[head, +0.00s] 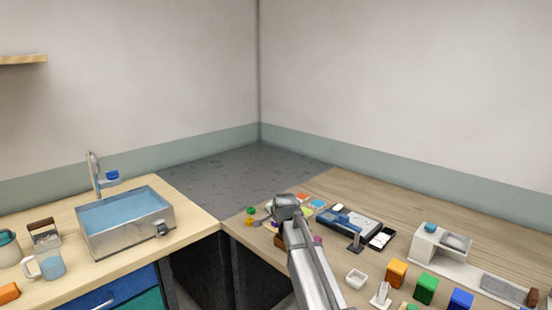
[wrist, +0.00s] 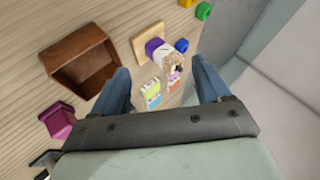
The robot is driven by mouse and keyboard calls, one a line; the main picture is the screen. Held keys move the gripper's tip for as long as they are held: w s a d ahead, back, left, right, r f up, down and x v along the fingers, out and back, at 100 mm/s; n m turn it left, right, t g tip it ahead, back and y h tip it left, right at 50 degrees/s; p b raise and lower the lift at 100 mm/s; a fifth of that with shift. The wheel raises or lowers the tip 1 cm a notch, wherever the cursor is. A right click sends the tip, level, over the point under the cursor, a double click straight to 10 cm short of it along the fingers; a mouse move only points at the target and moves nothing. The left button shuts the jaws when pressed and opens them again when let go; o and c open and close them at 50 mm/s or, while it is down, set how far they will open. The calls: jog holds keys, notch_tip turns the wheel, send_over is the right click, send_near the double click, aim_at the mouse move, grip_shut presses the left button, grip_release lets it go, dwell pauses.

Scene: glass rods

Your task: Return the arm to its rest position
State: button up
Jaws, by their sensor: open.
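My arm (head: 312,265) reaches up from the bottom of the head view over the left part of the wooden desk. Its end stands over the small coloured objects there, and the fingers are hard to make out in that view. In the wrist view my gripper (wrist: 162,78) is open, with its two blue fingers wide apart. No object is seen held between them. A small panel with coloured patches (wrist: 154,98) shows in the gap, below the fingers. A brown open box (wrist: 75,62) lies left of the fingers.
The wrist view also shows a pink object (wrist: 57,120), a purple piece (wrist: 153,47) and a green piece (wrist: 203,11). In the head view, a blue device (head: 345,222), a white dish (head: 357,279) and coloured blocks (head: 426,287) stand right of my arm. A sink (head: 125,222) is left.

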jog(key=s+a+f+g+y, duration=0.1)
jog(key=s+a+f, duration=0.1)
jog(key=a+f, duration=0.3)
jog(key=s+a+f, duration=0.2)
jog(key=a, duration=0.5)
jog(key=s+d+f+n+g+h, duration=0.1)
jog(key=s+d+f+n+g, duration=0.1)
jog(key=s+d+f, duration=0.65)
jog(key=s+d+f+n+g+h, duration=0.15)
jog(key=s+f, duration=0.35)
jog(key=f, duration=0.8)
jog(key=s+d+f+n+g, duration=0.25)
jog(key=s+d+f, duration=0.35)
jog(key=f, duration=0.5)
jog(key=s+d+f+n+g, duration=0.1)
jog(key=s+d+f+g, duration=0.2)
jog(key=s, duration=1.1)
jog(key=s+d+f+n+g, duration=0.1)
jog(key=s+d+f+g, duration=0.2)
jog(key=s, duration=1.1)
jog(key=s+d+f+n+g, duration=0.1)
jog(key=s+d+f+g, duration=0.2)
jog(key=s+d+f, duration=0.4)
jog(key=s, duration=0.7)
jog(key=shift+f, duration=0.3)
jog(key=shift+s+d, duration=0.1)
